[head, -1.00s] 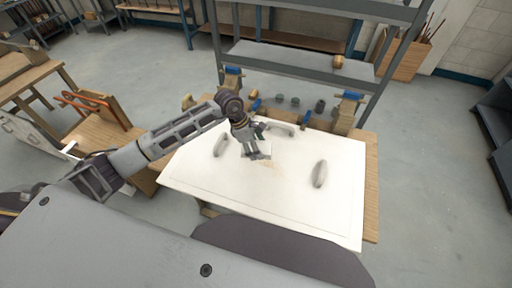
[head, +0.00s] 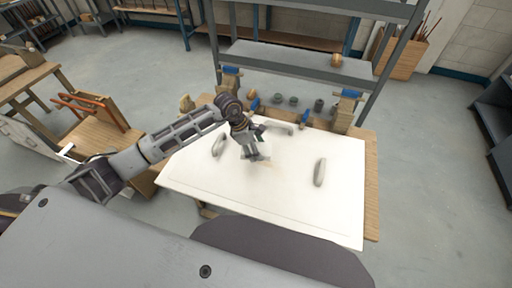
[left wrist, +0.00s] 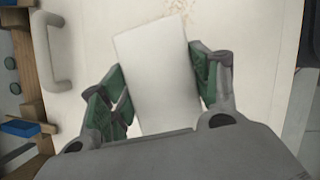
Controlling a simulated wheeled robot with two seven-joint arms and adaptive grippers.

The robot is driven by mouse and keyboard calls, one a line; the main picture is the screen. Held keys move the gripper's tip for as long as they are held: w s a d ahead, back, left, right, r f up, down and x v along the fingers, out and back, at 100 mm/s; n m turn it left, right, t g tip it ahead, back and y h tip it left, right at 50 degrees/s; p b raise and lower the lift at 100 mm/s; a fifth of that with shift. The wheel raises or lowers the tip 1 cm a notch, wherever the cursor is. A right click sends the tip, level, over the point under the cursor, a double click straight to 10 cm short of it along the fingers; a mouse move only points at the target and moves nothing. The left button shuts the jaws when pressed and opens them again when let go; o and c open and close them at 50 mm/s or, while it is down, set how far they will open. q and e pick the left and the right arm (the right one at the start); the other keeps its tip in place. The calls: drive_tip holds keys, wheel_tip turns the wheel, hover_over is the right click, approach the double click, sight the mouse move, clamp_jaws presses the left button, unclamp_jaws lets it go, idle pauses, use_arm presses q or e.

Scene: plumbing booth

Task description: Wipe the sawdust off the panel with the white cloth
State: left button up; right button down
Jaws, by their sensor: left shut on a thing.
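The white panel (head: 290,205) lies flat on a wooden workbench, with grey-white handles on it. My left gripper (head: 256,158) is over the middle of the panel, close to its surface. In the left wrist view its green-padded fingers (left wrist: 160,82) are shut on the white cloth (left wrist: 158,70), which shows as a pale rectangle between them. Whether the cloth touches the panel is hard to tell. Tan sawdust (left wrist: 181,9) lies on the panel just beyond the cloth's far end. In the head view the cloth is hardly distinguishable from the panel. My right gripper is not in view.
Handles (head: 320,172) and (head: 219,145) stand on the panel to either side of the gripper. Blue-topped clamps (head: 350,95) and small dark fittings (head: 319,105) line the bench's back, below a grey shelf rack (head: 300,60). The panel's front is clear.

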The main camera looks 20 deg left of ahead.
use_arm(q)
wheel_tip(320, 180, down, 2)
drive_tip(key=shift+f+b, duration=0.1)
drive_tip(key=shift+b, duration=0.4)
drive_tip(key=shift+f, duration=0.55)
drive_tip(key=shift+f+b, duration=0.4)
drive_tip(key=shift+b, duration=0.05)
drive_tip(key=shift+f, duration=0.25)
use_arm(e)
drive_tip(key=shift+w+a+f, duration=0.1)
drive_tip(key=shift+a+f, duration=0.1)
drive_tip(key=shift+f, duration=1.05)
